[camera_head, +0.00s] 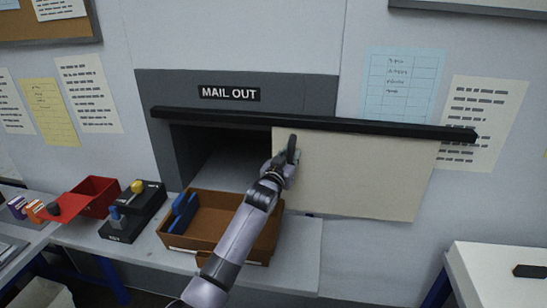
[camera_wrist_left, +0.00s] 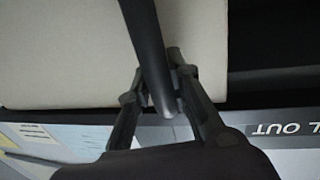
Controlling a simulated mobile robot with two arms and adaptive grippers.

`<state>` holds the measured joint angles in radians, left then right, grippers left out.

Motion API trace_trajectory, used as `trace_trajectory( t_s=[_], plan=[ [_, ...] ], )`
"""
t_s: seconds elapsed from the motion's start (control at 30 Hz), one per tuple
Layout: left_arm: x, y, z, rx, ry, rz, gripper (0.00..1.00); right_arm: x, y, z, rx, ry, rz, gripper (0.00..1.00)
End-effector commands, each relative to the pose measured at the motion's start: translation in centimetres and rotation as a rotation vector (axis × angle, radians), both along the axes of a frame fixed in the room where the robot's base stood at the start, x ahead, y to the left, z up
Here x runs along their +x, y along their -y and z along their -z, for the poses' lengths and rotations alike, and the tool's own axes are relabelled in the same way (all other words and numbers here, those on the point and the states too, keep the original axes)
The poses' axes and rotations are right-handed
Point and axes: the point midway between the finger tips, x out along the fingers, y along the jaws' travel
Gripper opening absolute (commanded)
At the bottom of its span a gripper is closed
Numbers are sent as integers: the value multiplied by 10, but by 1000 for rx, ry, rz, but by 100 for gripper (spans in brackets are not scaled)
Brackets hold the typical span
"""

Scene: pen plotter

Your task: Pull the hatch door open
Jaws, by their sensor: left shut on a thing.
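The hatch door (camera_head: 358,172) is a cream sliding panel hanging under a black rail (camera_head: 320,123). It stands to the right of the dark opening (camera_head: 225,160) marked MAIL OUT, and much of the opening shows uncovered. My left gripper (camera_head: 286,160) is at the door's left edge, shut on its dark upright handle (camera_head: 291,149). In the left wrist view, the fingers (camera_wrist_left: 172,92) close around the dark handle bar (camera_wrist_left: 148,45), with the cream door (camera_wrist_left: 65,50) behind it. My right gripper is not in view.
Below the opening, a shelf (camera_head: 300,255) holds a brown tray (camera_head: 222,207) with blue items, a black box (camera_head: 133,212) with a yellow knob, and a red bin (camera_head: 97,194). A white table (camera_head: 495,265) stands at the lower right. The wall right of the door holds flat papers.

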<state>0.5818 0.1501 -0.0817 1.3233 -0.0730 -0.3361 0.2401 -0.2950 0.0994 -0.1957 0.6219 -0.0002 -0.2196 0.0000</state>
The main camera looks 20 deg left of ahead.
Motion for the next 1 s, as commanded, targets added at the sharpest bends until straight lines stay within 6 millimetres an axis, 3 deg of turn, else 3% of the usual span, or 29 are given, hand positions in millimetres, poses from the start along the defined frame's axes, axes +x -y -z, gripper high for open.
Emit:
trace_trajectory(
  t_s=[0.1, 0.33, 0.87, 0.9, 1.0],
  plan=[
    [6, 28, 1, -5, 4, 4, 0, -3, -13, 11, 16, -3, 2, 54],
    [14, 58, 0, -4, 4, 3, 0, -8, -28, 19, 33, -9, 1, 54],
    [16, 66, -1, 0, 3, 1, 0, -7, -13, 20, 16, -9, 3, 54],
    [16, 66, -1, 0, 3, 0, 21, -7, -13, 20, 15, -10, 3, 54],
    [16, 65, -1, 0, 3, 0, 28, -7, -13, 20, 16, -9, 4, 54]
  ],
)
